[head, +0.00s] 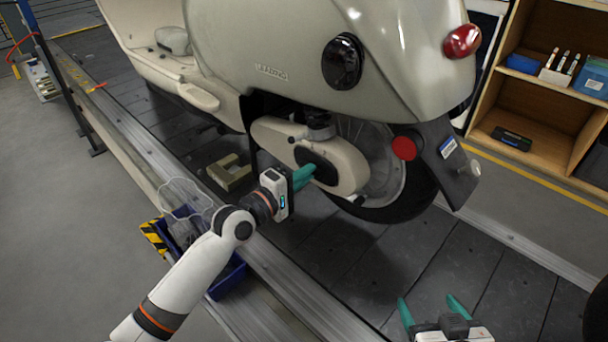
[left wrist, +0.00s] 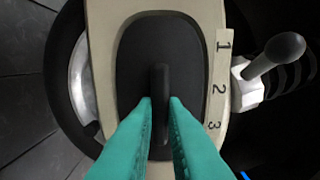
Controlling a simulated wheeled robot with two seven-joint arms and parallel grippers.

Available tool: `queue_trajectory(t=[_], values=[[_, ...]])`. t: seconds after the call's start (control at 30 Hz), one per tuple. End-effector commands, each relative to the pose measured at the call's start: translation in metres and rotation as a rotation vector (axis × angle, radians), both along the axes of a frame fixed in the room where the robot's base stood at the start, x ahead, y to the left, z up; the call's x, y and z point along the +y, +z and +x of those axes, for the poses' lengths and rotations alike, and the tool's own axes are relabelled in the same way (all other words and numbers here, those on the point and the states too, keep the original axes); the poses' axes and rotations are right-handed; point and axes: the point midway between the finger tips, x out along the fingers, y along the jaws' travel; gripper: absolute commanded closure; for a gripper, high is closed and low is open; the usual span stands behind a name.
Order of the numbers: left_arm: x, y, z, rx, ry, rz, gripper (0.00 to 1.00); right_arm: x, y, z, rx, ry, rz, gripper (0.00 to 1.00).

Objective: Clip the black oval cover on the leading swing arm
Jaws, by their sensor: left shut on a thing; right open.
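The black oval cover (head: 322,168) sits against the cream swing arm (head: 270,132) of the scooter, beside the rear wheel. In the left wrist view the cover (left wrist: 136,58) lies inside the swing arm's cream border (left wrist: 103,40), with a raised upright ridge in its middle. My left gripper (head: 304,175) is shut on that ridge, its teal fingers on either side, in the wrist view too (left wrist: 160,106). Whether the cover is fully seated I cannot tell; the fingers hide its lower part. My right gripper (head: 430,303) is open and empty, low over the slats.
A strip marked 1, 2, 3 (left wrist: 218,90) and a black-knobbed lever (left wrist: 285,48) are right of the cover in the wrist view. A blue bin (head: 228,277) stands by the conveyor rail. A tan block (head: 229,172) lies on the slats. Wooden shelves (head: 540,165) stand right.

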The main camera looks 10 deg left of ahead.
Motion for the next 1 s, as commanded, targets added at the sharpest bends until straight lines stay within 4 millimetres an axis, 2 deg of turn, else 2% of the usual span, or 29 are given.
queue_trajectory(t=[0.97,1.0], values=[[-0.0021,0.0004,0.0032,0.000,0.000,-0.001,1.00,-0.0026,-0.0044,-0.0031,0.033,-0.006,-0.008,0.23],[-0.0021,0.0004,0.0032,0.000,0.000,-0.001,0.88,-0.0026,-0.0044,-0.0031,0.033,-0.006,-0.008,0.23]])
